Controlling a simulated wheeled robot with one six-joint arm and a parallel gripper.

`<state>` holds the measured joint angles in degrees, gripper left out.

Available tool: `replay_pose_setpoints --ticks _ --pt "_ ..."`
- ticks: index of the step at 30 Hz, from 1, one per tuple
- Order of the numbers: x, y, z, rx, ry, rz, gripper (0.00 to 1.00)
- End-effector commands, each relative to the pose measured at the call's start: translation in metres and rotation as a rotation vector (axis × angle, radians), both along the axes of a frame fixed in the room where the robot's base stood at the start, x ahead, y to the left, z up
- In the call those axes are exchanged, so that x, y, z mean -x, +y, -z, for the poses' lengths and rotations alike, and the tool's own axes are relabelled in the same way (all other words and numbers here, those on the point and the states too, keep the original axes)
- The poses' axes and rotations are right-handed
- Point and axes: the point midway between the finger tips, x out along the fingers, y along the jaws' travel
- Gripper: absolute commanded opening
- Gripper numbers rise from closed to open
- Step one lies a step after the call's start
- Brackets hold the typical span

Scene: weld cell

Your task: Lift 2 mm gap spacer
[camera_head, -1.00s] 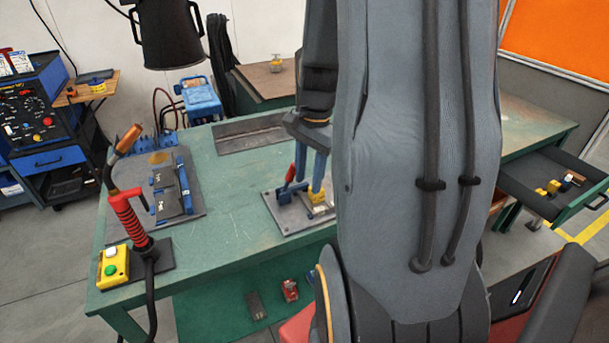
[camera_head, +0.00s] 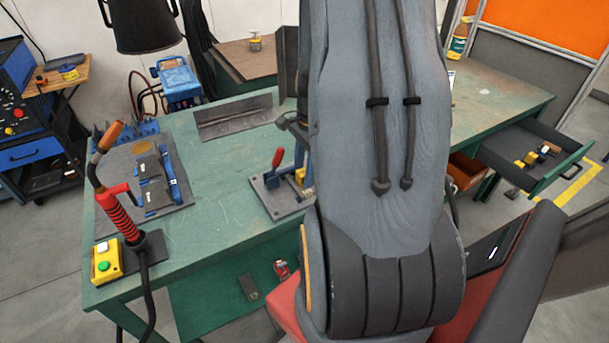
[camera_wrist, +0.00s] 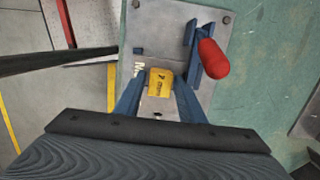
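The yellow gap spacer (camera_wrist: 160,83), a small block with dark lettering, sits at the fixture plate (camera_wrist: 152,45) in the wrist view. My gripper (camera_wrist: 161,80) has one blue finger on each side of it, and the fingertips look flush against its sides. I see no clear gap between spacer and plate. In the head view the spacer (camera_head: 300,176) shows only in part beside my arm, at the plate (camera_head: 268,199). My gripper (camera_head: 307,165) is mostly hidden there behind my arm.
A clamp with a red handle (camera_wrist: 211,58) stands on the plate close to the right finger. The green table (camera_head: 225,215) is clear left of the plate. A torch (camera_head: 118,213) stands at the left. An open drawer (camera_head: 530,165) juts out at the right.

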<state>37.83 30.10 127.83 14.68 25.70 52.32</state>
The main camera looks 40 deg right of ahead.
Motion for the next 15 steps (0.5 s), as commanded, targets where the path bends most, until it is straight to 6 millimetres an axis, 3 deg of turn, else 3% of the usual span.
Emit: replay_pose_setpoints --ticks 9,15 --pt "-0.0006 0.0008 0.0044 0.001 -0.001 -0.002 0.36" --pt "-0.0005 0.0008 0.0042 0.001 -0.001 -0.002 0.05"
